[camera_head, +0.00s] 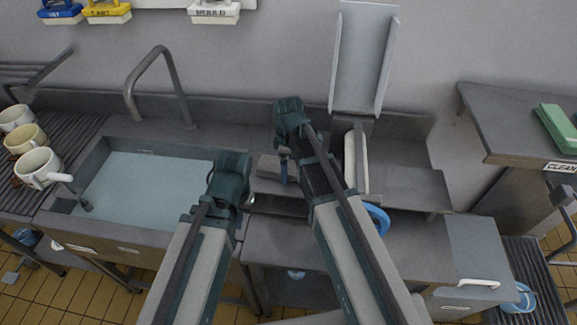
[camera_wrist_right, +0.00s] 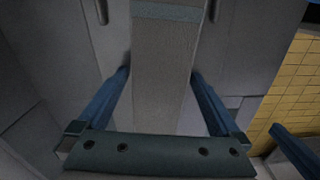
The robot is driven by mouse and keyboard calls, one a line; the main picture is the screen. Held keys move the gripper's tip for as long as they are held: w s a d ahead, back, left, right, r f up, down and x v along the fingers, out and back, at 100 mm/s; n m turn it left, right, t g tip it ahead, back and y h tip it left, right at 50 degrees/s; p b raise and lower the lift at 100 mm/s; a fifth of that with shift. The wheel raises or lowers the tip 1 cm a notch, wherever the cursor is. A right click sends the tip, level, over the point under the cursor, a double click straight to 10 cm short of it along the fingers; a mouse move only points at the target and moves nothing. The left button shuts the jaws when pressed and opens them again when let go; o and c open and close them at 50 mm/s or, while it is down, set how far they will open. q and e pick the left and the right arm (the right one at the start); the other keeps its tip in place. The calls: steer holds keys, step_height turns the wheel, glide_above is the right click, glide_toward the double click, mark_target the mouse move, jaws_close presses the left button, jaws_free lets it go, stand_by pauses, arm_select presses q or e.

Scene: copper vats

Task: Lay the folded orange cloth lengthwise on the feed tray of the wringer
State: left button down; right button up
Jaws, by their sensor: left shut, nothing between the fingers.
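No orange cloth shows in either view. The wringer stands right of the sink, with a pale roller (camera_head: 349,158), a blue wheel (camera_head: 376,219) and a tall grey tray (camera_head: 364,62) sloping up the wall behind it. I cannot tell which part is the feed tray. My left gripper (camera_head: 243,203) is shut and empty over the sink's right edge. My right gripper (camera_head: 284,170) is left of the roller, pointing down. In the right wrist view its blue fingers (camera_wrist_right: 160,78) stand wide apart, with a pale textured strip (camera_wrist_right: 162,55) showing between them; contact is unclear.
A water-filled sink (camera_head: 140,190) with a tall faucet (camera_head: 158,80) lies at left. Several mugs (camera_head: 38,167) stand on the ribbed drainboard. A side table (camera_head: 515,125) at right holds a green folded item (camera_head: 558,128) by a CLEAN label. The counter right of the wheel (camera_head: 425,240) is clear.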

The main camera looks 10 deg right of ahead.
steer(key=shift+r, duration=0.15)
step_height(320, 180, up, 14)
steer(key=p, duration=1.4)
steer(key=shift+f, duration=0.25)
steer(key=s+a+f+m+b, duration=0.2)
steer(key=s+f+m+b, duration=0.2)
steer(key=s+f+b, duration=0.2)
steer(key=s+a+f+m+h+b, duration=0.1)
steer(key=s+f+m+b, duration=0.4)
steer(key=s, duration=0.6)
steer(key=shift+a+f+b, duration=0.6)
steer(key=shift+a+b, duration=0.15)
steer(key=shift+a, duration=0.15)
